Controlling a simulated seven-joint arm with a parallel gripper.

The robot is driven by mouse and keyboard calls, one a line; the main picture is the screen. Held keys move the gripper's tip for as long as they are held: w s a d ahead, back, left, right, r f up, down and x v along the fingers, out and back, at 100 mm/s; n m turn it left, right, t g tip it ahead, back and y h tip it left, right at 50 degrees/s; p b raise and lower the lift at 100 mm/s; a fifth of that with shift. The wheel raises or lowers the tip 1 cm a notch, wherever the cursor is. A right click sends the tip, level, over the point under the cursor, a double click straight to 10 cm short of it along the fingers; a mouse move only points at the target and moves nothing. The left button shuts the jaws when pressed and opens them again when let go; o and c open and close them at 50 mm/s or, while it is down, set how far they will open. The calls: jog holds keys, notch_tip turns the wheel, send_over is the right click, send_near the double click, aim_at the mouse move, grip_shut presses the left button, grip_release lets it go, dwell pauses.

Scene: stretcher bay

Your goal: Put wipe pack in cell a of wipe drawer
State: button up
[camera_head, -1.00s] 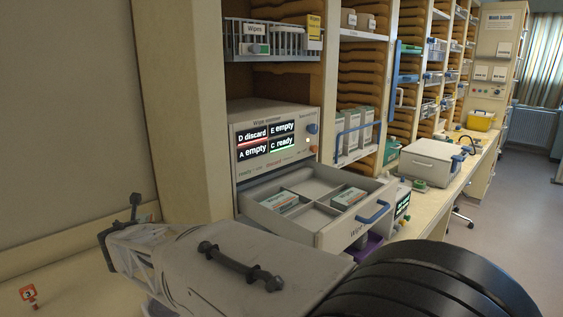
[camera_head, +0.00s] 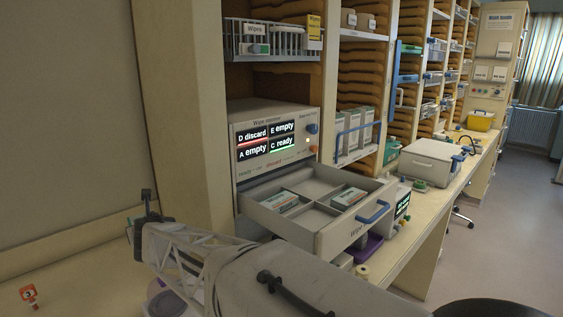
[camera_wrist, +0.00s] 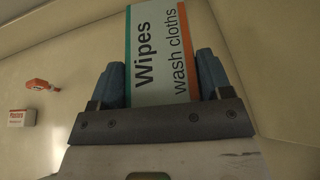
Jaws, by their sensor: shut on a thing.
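The wipe pack (camera_wrist: 160,55), labelled "Wipes wash cloths" with a green and an orange edge stripe, is between the blue fingers of my gripper (camera_wrist: 162,80) in the wrist view. My gripper is shut on it. The wipe drawer (camera_head: 330,237) is pulled open in the head view, with dividers inside. Two packs lie in it, one in a left cell (camera_head: 280,202) and one in a back right cell (camera_head: 348,196). The other visible cells look bare. In the head view my arm covers the lower middle, and the held pack cannot be made out.
The display above the drawer (camera_head: 267,141) reads D discard, E empty, A empty, C ready. A wire basket marked Wipes (camera_head: 285,40) hangs above. A blue drawer handle (camera_head: 372,212) sticks out at the front.

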jog(key=shift+s+d+n+g+y, duration=0.1)
jog(key=shift+d+n+g+y, duration=0.1)
jog(key=shift+n+g+y, duration=0.1)
jog(key=shift+r, duration=0.1)
dwell(0.9)
jog(key=shift+s+d+r, duration=0.25)
jog(key=shift+d+r, duration=0.2)
jog(key=s+d+r+m+t+h, duration=0.25)
jog(key=s+d+r, duration=0.2)
jog(key=d, duration=0.35)
jog(key=s+d+r+m+t+h, duration=0.1)
jog(key=s+d+r+m+h, duration=0.3)
jog(key=d, duration=0.5)
jog(key=s+d+r+m+g+h, duration=0.2)
jog(key=d+m+h, duration=0.3)
jog(key=d, duration=1)
jog(key=s+d+r+m+g+h, duration=0.1)
jog(key=s+d+r+m+h, duration=0.2)
jog(key=d, duration=1.2)
jog(key=m+h, duration=0.2)
jog(key=h, duration=0.1)
jog(key=shift+s+r+g, duration=0.25)
jog(key=shift+r+g, duration=0.1)
jog(key=shift+w, duration=0.1)
jog(key=w+a+f, duration=0.1)
jog(key=w+a, duration=0.1)
jog(key=w, duration=1.3)
jog(key=shift+w+a+f, duration=0.25)
jog(key=shift+w+a, duration=0.1)
